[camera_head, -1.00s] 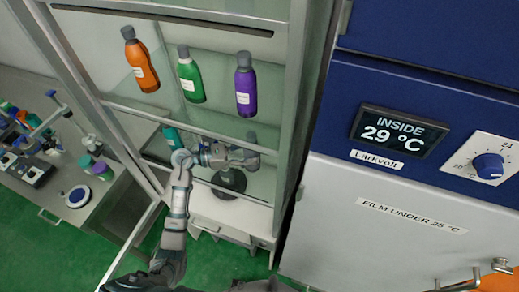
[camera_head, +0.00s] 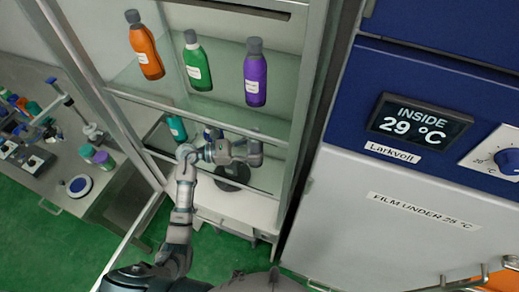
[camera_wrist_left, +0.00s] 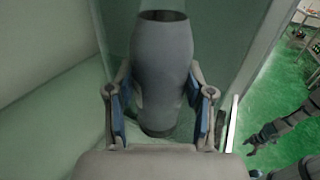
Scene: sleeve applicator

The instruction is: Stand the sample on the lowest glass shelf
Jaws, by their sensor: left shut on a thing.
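My left gripper (camera_head: 250,152) reaches into the tall glass-shelved cabinet, low down, below the shelf with the bottles. In the left wrist view it is shut on a grey, barrel-shaped sample (camera_wrist_left: 164,70) with a dark end. The fingers (camera_wrist_left: 160,105) press on both sides of it. In the head view the gripper hides most of the sample. The lowest glass shelf (camera_head: 262,178) is near the gripper; I cannot tell whether the sample touches it. Dark parts that look like my right gripper (camera_wrist_left: 265,136) show at the right of the left wrist view, finger state unclear.
Orange (camera_head: 145,50), green (camera_head: 196,66) and purple (camera_head: 255,78) bottles stand on the shelf above. A teal bottle (camera_head: 176,128) stands left of my gripper. Cabinet posts flank the opening. A blue and white unit (camera_head: 400,200) reading 29 °C is at the right.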

